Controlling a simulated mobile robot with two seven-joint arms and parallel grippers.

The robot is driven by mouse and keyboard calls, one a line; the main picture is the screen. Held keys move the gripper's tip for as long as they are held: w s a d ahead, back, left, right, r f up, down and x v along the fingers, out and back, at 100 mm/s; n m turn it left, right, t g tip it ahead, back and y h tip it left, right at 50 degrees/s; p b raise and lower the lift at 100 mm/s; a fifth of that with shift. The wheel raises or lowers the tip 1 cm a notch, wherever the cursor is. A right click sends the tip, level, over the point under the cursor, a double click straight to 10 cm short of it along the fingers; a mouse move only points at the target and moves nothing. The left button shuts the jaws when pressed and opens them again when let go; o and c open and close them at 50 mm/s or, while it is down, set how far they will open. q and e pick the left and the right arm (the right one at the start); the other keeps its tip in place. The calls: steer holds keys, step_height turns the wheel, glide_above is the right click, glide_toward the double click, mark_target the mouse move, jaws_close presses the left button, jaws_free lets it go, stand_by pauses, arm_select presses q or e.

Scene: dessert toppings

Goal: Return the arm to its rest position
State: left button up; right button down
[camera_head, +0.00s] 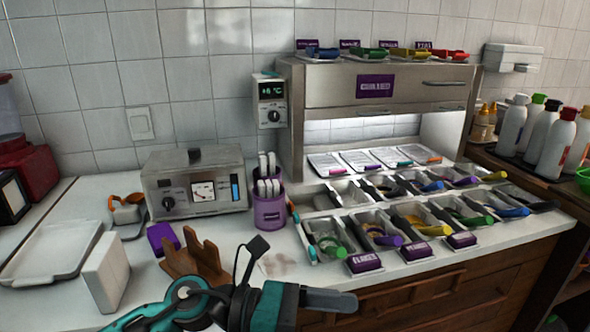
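My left arm, teal and black, comes in at the bottom of the head view, left of the middle. Its dark grey gripper end (330,300) points right, in front of the counter's front edge and below the topping bins. Its fingers cannot be made out apart, and I see nothing clearly held in it. My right arm and gripper are not in view.
A steel topping station (378,135) holds several bins with coloured-handled scoops. A purple cup (270,208), brown wooden stand (197,258), metal control box (203,190), white block (105,272) and pale tray (50,252) share the counter. Bottles (557,143) stand right.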

arm_select(q)
steer(key=w+a+f+n+t+y, duration=0.25)
steer(key=a+n+t, duration=0.25)
steer(key=n+t, duration=0.7)
steer(key=w+a+f+n+t+y, duration=0.2)
steer(key=w+a+f+n+t, duration=0.25)
steer(key=n, duration=1.35)
steer(key=s+a+f+n+g+y, duration=0.2)
steer(key=s+a+f+n+y, duration=0.3)
steer(key=f+n, duration=0.4)
steer(key=s+a+f+n+g+y, duration=0.2)
steer(key=s+a+f+n+y, duration=0.3)
steer(key=s+a+f+n, duration=0.2)
step_height(320, 180, down, 4)
steer(key=a+n, duration=0.1)
steer(key=n, duration=0.1)
steer(key=shift+a+r+n+y, duration=0.15)
steer(key=shift+a+n+y, duration=0.2)
steer(key=shift+a+n, duration=0.05)
